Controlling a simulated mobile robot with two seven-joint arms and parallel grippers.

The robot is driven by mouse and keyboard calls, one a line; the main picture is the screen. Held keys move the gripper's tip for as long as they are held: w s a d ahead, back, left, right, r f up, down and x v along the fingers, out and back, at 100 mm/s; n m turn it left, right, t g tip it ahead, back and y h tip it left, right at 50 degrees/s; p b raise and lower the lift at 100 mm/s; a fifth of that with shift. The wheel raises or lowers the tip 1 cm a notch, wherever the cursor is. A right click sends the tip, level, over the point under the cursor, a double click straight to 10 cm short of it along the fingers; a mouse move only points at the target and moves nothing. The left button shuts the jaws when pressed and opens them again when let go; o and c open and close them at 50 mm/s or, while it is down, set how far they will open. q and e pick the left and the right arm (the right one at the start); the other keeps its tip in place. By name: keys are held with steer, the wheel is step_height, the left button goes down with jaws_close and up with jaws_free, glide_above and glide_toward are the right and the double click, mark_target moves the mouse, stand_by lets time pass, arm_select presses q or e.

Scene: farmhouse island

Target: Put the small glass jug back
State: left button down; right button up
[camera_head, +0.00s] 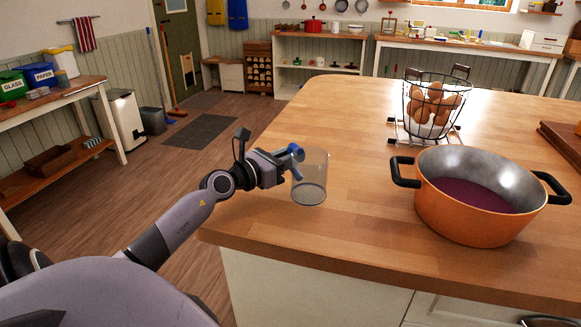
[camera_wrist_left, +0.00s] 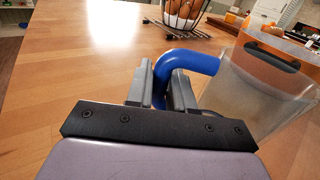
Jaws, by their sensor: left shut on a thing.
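The small glass jug (camera_head: 311,180) is clear with a blue handle (camera_head: 296,152). It is at the left end of the wooden island top (camera_head: 350,235). My left gripper (camera_head: 288,160) is shut on the blue handle. In the left wrist view the handle (camera_wrist_left: 185,62) is between the two fingers (camera_wrist_left: 164,92), and the clear jug body (camera_wrist_left: 262,90) is to the right. The jug looks upright; I cannot tell whether its base touches the wood. My right gripper is not in view.
An orange pot (camera_head: 470,222) with black handles and purple contents stands right of the jug. A wire basket of eggs (camera_head: 432,112) stands behind the pot on a rack. A wooden tray (camera_head: 562,142) is at the right edge. The wood behind the jug is clear.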

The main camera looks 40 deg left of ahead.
arm_select(q)
steer(key=shift+f, duration=0.65)
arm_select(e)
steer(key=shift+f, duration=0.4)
arm_select(q)
steer(key=shift+f, duration=0.25)
steer(key=c, duration=1)
jaws_free()
steer(key=shift+r, duration=0.1)
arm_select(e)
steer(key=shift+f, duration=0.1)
arm_select(q)
steer(key=shift+s+r, duration=0.1)
steer(key=s, duration=0.3)
steer(key=s+a+b, duration=0.1)
steer(key=s, duration=0.6)
steer(key=shift+a+b, duration=0.15)
steer(key=shift+b, duration=0.25)
steer(key=shift+s+a, duration=0.15)
steer(key=shift+s, duration=0.7)
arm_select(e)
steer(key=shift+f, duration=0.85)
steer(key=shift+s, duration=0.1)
